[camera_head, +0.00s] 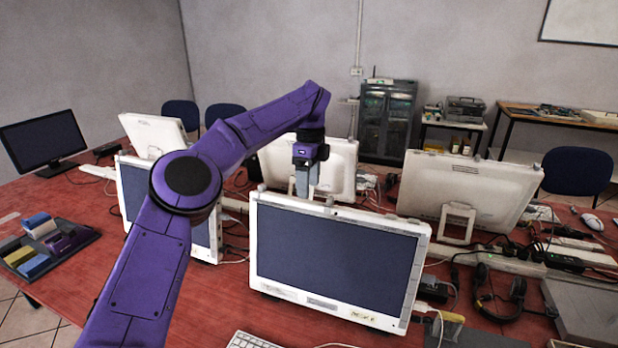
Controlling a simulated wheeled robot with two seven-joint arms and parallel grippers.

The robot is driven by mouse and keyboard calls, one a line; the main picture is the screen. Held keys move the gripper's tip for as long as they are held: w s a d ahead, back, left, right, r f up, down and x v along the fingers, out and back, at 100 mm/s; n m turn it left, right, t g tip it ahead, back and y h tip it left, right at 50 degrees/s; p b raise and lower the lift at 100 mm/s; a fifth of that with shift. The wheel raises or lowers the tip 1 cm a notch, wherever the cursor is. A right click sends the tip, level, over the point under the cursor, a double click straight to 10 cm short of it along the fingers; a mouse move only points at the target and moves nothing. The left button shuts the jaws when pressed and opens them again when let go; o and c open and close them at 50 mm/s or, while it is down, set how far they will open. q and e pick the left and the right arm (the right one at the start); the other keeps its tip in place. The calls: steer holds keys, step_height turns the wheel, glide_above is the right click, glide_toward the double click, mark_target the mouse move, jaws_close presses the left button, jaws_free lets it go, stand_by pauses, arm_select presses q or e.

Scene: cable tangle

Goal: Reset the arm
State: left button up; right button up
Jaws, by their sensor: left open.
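My left arm, purple, comes in from the lower left, bends up at the elbow and reaches across to the middle of the view. My left gripper (303,183) points down just above and behind the top edge of the front white monitor (335,258). It is open, and I see nothing held in it. Its fingertips are small and partly hidden near the monitor's top edge. My right gripper is not in view.
Several white monitors stand on the red table (205,300). A black monitor (43,142) is at the far left, near a tray of coloured boxes (48,248). Headphones (500,292) and tangled cables lie at the right. A keyboard (250,341) is at the front edge.

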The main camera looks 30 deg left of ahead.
arm_select(q)
steer(key=shift+a+r, duration=0.1)
steer(key=shift+r, duration=0.85)
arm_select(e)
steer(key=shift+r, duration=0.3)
arm_select(q)
steer(key=shift+w, duration=0.1)
